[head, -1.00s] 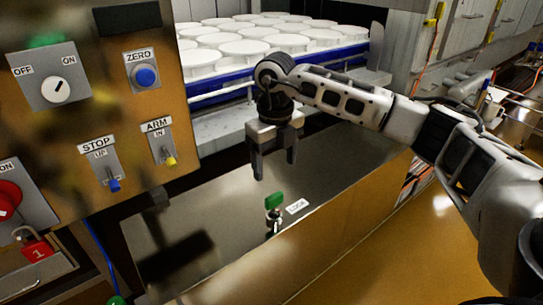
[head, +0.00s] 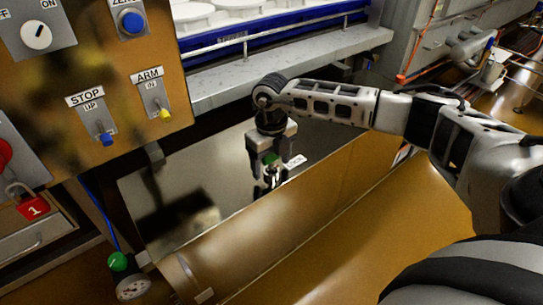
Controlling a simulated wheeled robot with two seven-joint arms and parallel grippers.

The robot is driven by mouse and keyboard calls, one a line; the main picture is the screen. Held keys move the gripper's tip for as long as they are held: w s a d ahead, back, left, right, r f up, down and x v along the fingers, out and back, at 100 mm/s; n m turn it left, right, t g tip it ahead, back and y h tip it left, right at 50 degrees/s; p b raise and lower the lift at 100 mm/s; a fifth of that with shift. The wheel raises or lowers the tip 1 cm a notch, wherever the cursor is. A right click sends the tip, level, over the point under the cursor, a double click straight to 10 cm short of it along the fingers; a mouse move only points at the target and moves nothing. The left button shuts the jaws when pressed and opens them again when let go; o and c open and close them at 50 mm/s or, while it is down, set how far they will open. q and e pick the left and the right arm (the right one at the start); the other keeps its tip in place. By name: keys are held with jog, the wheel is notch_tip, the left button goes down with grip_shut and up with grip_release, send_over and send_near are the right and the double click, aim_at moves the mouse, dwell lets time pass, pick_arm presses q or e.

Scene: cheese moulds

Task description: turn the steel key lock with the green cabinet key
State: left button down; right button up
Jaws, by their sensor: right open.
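The green cabinet key (head: 270,159) stands upright in the steel key lock (head: 270,183) on the dark metal surface. The lock's white label (head: 294,162) lies just to its right. My right gripper (head: 268,172) points down over the key, with its fingers open and on either side of the green head. I cannot tell whether the fingers touch the key. The gripper hides part of the lock and key. My left gripper is not in view.
A brown control panel (head: 85,145) with STOP and ARM switches stands at the left. A red padlock (head: 33,206) and a gauge with a green knob (head: 130,284) are lower left. White moulds (head: 240,5) sit behind a blue rail. The metal surface left of the lock is clear.

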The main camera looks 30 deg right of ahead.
jog(key=c, duration=1.1)
jog(key=shift+o, duration=0.2)
jog(key=n, duration=0.3)
jog(key=shift+b, duration=0.4)
jog(key=n, duration=0.3)
jog(key=shift+b, duration=0.4)
jog(key=n, duration=0.2)
jog(key=shift+n, duration=0.4)
